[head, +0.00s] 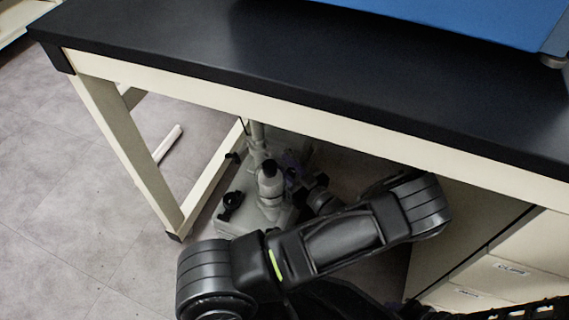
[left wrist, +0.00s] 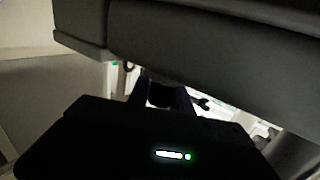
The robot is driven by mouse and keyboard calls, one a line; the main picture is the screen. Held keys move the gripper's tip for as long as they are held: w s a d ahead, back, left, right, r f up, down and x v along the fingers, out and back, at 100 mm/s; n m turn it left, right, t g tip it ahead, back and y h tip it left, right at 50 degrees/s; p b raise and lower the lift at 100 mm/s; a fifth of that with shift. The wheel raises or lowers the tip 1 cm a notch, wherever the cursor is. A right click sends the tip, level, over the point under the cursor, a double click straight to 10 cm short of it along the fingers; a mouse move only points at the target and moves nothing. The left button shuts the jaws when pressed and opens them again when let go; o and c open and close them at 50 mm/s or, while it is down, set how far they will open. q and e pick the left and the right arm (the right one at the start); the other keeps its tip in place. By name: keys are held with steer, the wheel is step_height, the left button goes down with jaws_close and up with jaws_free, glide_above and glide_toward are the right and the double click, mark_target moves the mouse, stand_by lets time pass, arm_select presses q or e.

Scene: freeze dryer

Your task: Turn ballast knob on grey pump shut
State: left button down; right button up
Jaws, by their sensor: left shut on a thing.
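The grey pump (head: 270,187) stands on the floor under the bench, partly covered by my left arm in the head view. My left gripper (left wrist: 163,90) shows in the left wrist view, its two dark fingers shut on a dark round knob (left wrist: 160,97). I take this to be the ballast knob; the picture is too dark to show its marking or how far it is turned. In the head view my arm reaches across the front of the pump and hides most of the grip. My right gripper is in neither view.
The black bench top (head: 200,50) overhangs the pump, with its pale front rail (head: 220,99) close above my arm. A pale bench leg (head: 127,150) stands to the left. Pale drawers (head: 510,270) close off the right. Open grey floor (head: 70,220) lies at the left.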

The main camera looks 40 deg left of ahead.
arm_select(q)
steer(key=n+g, duration=0.2)
steer(key=g, duration=0.1)
steer(key=n+g, duration=0.1)
steer(key=g, duration=0.1)
steer(key=shift+s+n, duration=0.3)
steer(key=shift+s, duration=0.05)
steer(key=shift+s+d+n+g+h, duration=0.1)
steer(key=shift+s+n+g+h, duration=0.1)
steer(key=shift+n+g, duration=0.75)
steer(key=shift+s+n+g+h, duration=0.2)
steer(key=shift+n+g, duration=0.25)
steer(key=shift+g, duration=1)
steer(key=c, duration=1.1)
jaws_free()
steer(key=shift+c, duration=0.2)
steer(key=shift+r, duration=0.1)
step_height(320, 180, up, 10)
steer(key=p, duration=0.4)
steer(key=shift+p, duration=0.4)
